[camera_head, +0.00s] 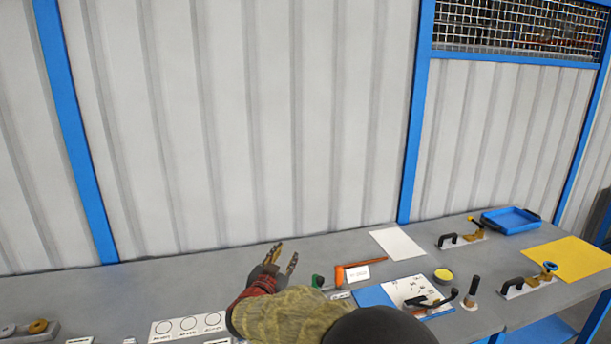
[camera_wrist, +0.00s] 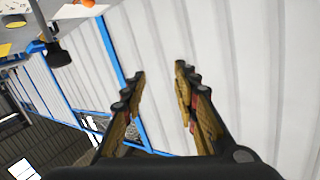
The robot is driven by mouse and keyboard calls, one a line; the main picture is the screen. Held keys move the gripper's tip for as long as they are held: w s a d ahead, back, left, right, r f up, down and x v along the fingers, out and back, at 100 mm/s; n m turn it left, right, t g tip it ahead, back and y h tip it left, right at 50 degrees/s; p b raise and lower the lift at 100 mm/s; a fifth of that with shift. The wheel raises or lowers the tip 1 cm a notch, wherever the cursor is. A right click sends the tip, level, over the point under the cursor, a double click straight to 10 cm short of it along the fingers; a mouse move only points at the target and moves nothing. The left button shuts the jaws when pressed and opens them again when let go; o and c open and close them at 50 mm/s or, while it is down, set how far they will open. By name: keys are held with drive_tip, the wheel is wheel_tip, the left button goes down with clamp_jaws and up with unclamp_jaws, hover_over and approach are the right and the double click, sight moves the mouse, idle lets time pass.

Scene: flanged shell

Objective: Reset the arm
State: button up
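My gripper (camera_head: 283,258) is above the grey workbench (camera_head: 230,265) in the head view, left of the orange-handled tool, with its fingers pointing up towards the corrugated wall. In the wrist view my gripper (camera_wrist: 160,80) has its two fingers well apart. Nothing is between them, only the pale wall panel behind. My arm, in a patterned sleeve, comes in from the bottom of the head view and hides part of the bench.
Left of my arm lies a white card with circles (camera_head: 188,326). To the right are an orange-handled tool (camera_head: 339,276), a blue-edged board (camera_head: 374,296), toggle clamps (camera_head: 462,240), a yellow sheet (camera_head: 572,260) and a blue tray (camera_head: 511,220). The corrugated wall (camera_head: 250,120) stands behind.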

drive_tip(key=s+d+r+n+y, duration=0.3)
drive_tip(key=s+r+y, duration=0.15)
drive_tip(key=r, duration=0.45)
drive_tip(key=s+d+r+n+g+y, duration=0.25)
drive_tip(key=s+d+g, duration=0.2)
drive_tip(key=s, duration=0.55)
drive_tip(key=s+d+f+g+h, duration=0.1)
drive_tip(key=s+d+f+g, duration=0.1)
drive_tip(key=s+d, duration=0.4)
drive_tip(key=s+d+f+g+h, duration=0.1)
drive_tip(key=s+d+f, duration=0.4)
drive_tip(key=s, duration=1)
drive_tip(key=s+d+f+g+h, duration=0.1)
drive_tip(key=s+d+f+g, duration=0.2)
drive_tip(key=s+d, duration=0.3)
drive_tip(key=s, duration=0.4)
drive_tip(key=shift+s+d+f, duration=0.15)
drive_tip(key=shift+d+f, duration=0.2)
